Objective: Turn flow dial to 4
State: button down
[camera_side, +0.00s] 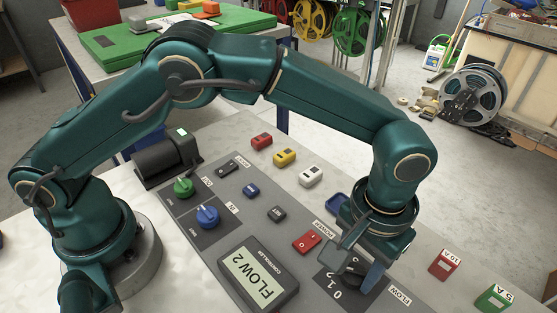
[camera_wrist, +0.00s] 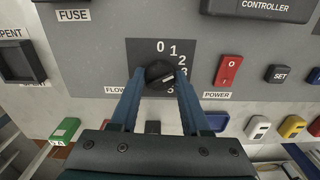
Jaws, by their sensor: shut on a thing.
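The black flow dial (camera_wrist: 157,70) sits on a dark square plate with white numbers (camera_wrist: 174,50) in the wrist view. The 4 is hidden behind a finger. My gripper (camera_wrist: 160,78) is shut on the dial, one blue finger on each side. A pale mark on the dial points right, near the 3; its exact setting is hard to tell. In the side view, my gripper (camera_side: 354,268) points down over the flow plate (camera_side: 334,286) and covers most of the dial. The controller display (camera_side: 258,279) reads FLOW 2.
A red power switch (camera_side: 307,241) is close beside the flow plate. A green knob (camera_side: 184,187) and a blue knob (camera_side: 207,216) are farther left on the panel. Red (camera_side: 444,264) and green (camera_side: 493,298) fuse blocks stand to the right.

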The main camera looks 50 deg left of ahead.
aim_at(356, 270)
jog(key=shift+m, duration=0.3)
jog(key=m, duration=1.1)
jog(key=shift+r, duration=0.1)
dwell(0.4)
jog(key=shift+c, duration=1.9)
grip_release()
jog(key=shift+r, duration=2.55)
